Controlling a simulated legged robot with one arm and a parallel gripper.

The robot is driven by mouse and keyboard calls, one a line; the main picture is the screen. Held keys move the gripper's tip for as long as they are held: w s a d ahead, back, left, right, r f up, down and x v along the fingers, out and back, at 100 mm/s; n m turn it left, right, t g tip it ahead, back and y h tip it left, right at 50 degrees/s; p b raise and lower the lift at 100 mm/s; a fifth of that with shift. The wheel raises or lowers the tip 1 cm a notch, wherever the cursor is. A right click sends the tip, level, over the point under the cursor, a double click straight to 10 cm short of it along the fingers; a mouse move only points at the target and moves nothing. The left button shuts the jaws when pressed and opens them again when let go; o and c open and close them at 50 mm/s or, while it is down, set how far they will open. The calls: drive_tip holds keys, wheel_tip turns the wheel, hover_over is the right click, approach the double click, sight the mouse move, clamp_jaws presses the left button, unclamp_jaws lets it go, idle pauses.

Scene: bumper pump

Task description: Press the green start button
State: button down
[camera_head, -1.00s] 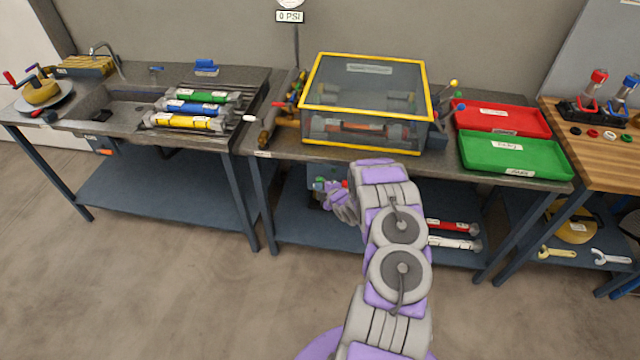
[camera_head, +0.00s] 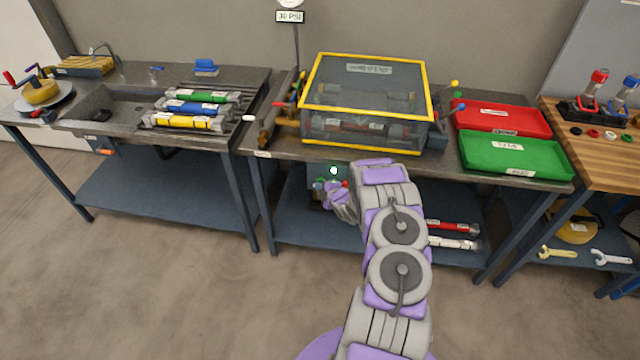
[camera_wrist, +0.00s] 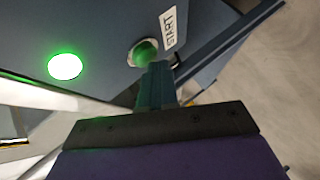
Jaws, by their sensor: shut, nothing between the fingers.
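The green start button (camera_wrist: 143,52) sits in a round metal ring on a dark panel in the wrist view, beside a white START label (camera_wrist: 169,27). My gripper (camera_wrist: 154,72) is shut and empty, with its fingertips at the button's lower edge, apparently touching it. A round green light (camera_wrist: 65,66) glows on the same panel. In the head view the lit light (camera_head: 333,170) shows on the control box below the middle bench's front edge. My gripper (camera_head: 325,186) is small there, just below the light. The button itself is hard to make out in that view.
A yellow-framed clear enclosure (camera_head: 368,75) stands on the bench above. The gauge sign (camera_head: 290,17) behind seems to read 30 PSI. Red (camera_head: 500,117) and green (camera_head: 515,153) trays lie to the right. Red and white cylinders (camera_head: 452,243) lie on the lower shelf.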

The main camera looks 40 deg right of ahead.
drive_tip(key=shift+s+a, duration=0.55)
drive_tip(key=shift+a, duration=0.05)
drive_tip(key=s+a+b, duration=0.2)
drive_tip(key=s+a, duration=0.1)
drive_tip(key=shift+s+a, duration=0.1)
drive_tip(key=shift+a, duration=0.3)
idle(0.9)
